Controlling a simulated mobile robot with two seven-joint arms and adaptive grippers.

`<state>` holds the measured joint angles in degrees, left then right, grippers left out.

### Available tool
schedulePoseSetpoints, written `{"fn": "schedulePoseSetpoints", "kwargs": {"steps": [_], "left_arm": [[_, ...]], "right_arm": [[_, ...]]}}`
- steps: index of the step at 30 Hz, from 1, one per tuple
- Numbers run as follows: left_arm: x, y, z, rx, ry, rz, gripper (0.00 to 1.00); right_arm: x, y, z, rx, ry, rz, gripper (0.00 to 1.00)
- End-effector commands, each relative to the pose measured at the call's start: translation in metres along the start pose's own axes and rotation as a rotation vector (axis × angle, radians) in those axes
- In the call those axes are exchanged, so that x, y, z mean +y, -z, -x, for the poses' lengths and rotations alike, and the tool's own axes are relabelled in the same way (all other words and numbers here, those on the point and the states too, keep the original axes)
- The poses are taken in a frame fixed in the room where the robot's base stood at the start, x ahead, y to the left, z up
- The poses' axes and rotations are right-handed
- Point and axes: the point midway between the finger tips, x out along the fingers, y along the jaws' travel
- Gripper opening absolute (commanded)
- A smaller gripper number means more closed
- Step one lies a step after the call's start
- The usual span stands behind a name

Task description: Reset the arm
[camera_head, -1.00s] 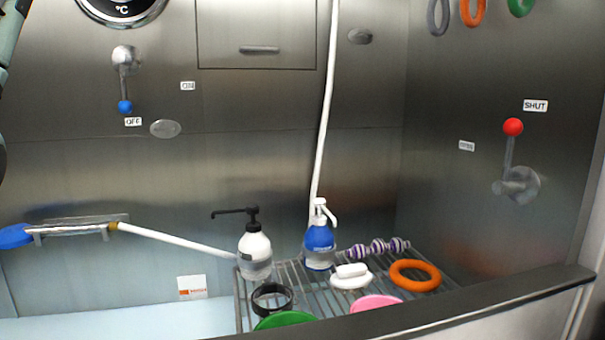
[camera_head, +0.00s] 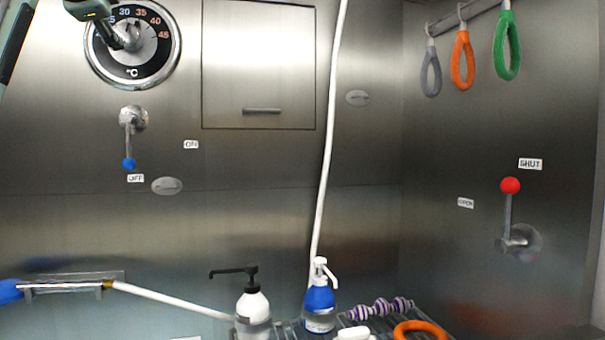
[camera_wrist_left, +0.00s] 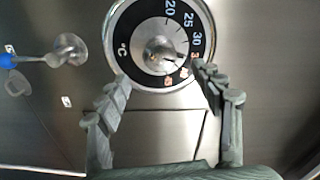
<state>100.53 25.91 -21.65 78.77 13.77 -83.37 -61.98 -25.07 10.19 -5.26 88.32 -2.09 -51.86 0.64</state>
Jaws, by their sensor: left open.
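My left gripper (camera_head: 90,9) is partly in view at the top left of the head view, in front of the round temperature dial (camera_head: 158,62). In the left wrist view the gripper (camera_wrist_left: 160,80) is open with nothing between its fingers. The dial (camera_wrist_left: 205,22) and its central metal knob (camera_wrist_left: 160,50) lie beyond the fingertips there. Whether a finger touches the dial is unclear. My right gripper is in neither view.
A lever with a blue ball (camera_head: 129,164) hangs at OFF. A red-ball lever (camera_head: 510,186) points up at SHUT. Grooming loops (camera_head: 463,60) hang at the upper right. Two pump bottles (camera_head: 319,306) and an orange ring (camera_head: 420,331) stand on the rack below. A white hose (camera_head: 328,130) runs down the wall.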

Motion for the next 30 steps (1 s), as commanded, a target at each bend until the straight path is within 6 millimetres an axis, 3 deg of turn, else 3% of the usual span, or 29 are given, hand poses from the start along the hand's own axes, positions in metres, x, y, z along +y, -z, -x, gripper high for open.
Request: {"fn": "schedulePoseSetpoints", "kwargs": {"steps": [14, 30], "left_arm": [[0.001, 0.000, -0.092, -0.001, -0.003, 0.000, 0.67], [-0.001, 0.001, -0.089, -0.016, 0.001, 0.834, 0.67]], "right_arm": [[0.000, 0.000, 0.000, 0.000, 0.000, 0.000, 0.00], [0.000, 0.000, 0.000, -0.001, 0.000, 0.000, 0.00]]}}
